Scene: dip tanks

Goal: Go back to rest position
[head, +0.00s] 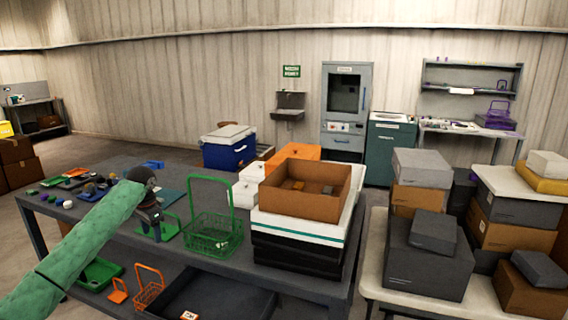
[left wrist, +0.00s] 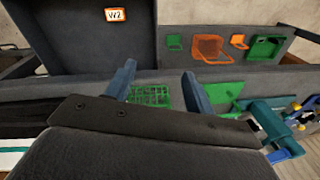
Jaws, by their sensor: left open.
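My left arm, in a green sleeve, reaches in from the left in the head view. Its gripper (head: 152,232) points down over the grey table (head: 180,252), just left of a green wire basket (head: 213,232) with a raised handle. In the left wrist view the two blue-grey fingers (left wrist: 160,88) stand apart with nothing held between them. The green basket (left wrist: 150,96) shows beyond them, partly hidden by the gripper body. A flat green piece (head: 168,231) lies on the table behind the fingertips. My right gripper is not in view.
An open brown box (head: 305,205) sits on a white-and-black stack at the table's right. Small coloured parts crowd the left end. Below the front edge are an orange basket (head: 150,285) and a dark tank (head: 230,300). Stacked boxes (head: 430,250) stand right.

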